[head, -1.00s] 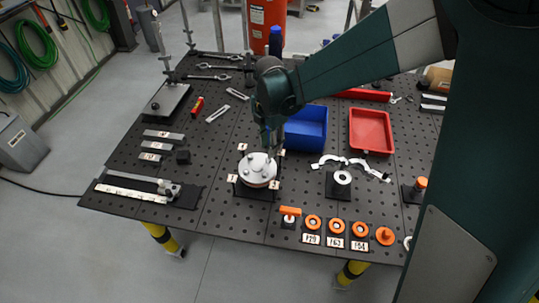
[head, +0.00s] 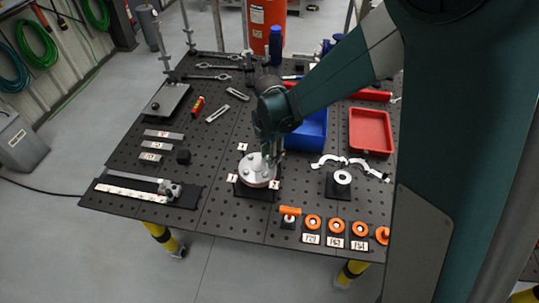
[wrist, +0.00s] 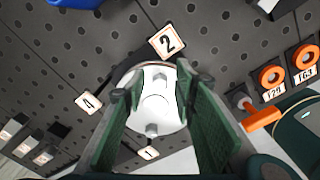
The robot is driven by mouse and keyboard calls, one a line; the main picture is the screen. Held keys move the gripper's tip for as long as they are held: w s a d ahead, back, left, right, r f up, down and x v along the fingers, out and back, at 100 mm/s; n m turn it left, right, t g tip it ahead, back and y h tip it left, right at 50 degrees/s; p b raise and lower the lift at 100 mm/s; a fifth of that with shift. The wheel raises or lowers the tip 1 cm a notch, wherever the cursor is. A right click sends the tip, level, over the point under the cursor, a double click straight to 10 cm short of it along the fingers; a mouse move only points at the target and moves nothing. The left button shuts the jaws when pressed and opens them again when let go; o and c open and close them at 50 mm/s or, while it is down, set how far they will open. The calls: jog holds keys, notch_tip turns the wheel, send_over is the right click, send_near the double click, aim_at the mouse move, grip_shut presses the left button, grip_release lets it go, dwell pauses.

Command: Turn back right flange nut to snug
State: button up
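The round white flange (head: 256,172) sits on a dark base plate near the middle of the table, with numbered tags around it. My gripper (head: 270,158) is over its back right side in the head view and hides the nut there. In the wrist view my gripper (wrist: 161,90) is open, its two green fingers apart on either side of the flange (wrist: 155,105). One nut (wrist: 160,78) shows between the fingertips, close to tag 2 (wrist: 167,41). Another nut (wrist: 152,130) shows nearer the palm. I cannot tell whether the fingers touch anything.
A blue bin (head: 308,130) stands close behind and right of the flange, with a red tray (head: 371,131) farther right. Bare table lies left of the flange.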

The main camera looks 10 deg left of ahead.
jog(key=c, duration=0.9)
jog(key=shift+f+m+b, duration=0.1)
jog(key=shift+m+b, duration=0.8)
jog(key=shift+m, duration=0.6)
jog(key=o, duration=0.9)
jog(key=shift+r, duration=0.25)
